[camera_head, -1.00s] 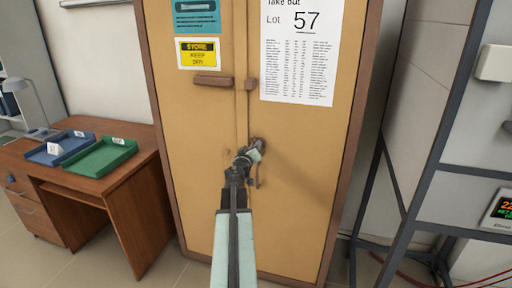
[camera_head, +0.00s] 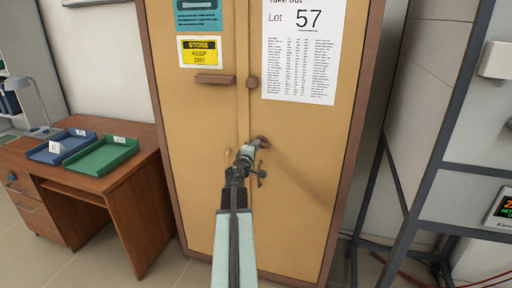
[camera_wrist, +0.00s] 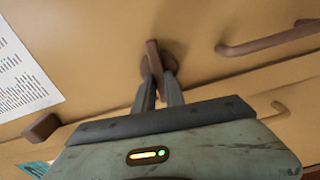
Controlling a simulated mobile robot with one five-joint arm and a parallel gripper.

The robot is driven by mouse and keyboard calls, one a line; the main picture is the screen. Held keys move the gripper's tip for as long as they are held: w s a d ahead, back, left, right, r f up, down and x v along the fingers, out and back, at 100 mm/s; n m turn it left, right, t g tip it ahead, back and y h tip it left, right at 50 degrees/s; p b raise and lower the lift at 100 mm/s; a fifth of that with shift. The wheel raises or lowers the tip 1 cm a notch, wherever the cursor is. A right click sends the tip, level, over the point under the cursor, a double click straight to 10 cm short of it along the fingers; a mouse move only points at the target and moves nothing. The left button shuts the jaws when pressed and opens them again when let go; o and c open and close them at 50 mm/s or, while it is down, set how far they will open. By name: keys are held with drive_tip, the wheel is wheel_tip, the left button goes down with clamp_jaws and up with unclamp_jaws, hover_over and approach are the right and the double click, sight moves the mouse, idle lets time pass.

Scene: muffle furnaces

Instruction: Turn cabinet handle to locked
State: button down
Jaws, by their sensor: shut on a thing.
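A tan two-door cabinet (camera_head: 200,150) stands in front of me. Its small brown turn handle (camera_head: 263,141) sits on the right door near the centre seam. In the wrist view the handle (camera_wrist: 153,52) is a short bar on a round base, slightly tilted in that picture. My gripper (camera_head: 256,149) reaches it from below in the head view. In the wrist view my gripper's fingers (camera_wrist: 157,80) are closed on the near end of the bar. The fingers and arm hide part of the handle in the head view.
A wooden desk (camera_head: 110,185) with green (camera_head: 103,156) and blue trays stands left. A grey metal frame (camera_head: 425,190) stands right, near the cabinet.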

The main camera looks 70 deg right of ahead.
drive_tip(key=shift+n, duration=0.5)
drive_tip(key=c, duration=1.4)
unclamp_jaws()
drive_tip(key=shift+f, duration=0.1)
drive_tip(key=shift+a, duration=0.1)
drive_tip(key=a, duration=0.7)
drive_tip(key=shift+s+a, duration=0.25)
drive_tip(key=shift+a, duration=0.05)
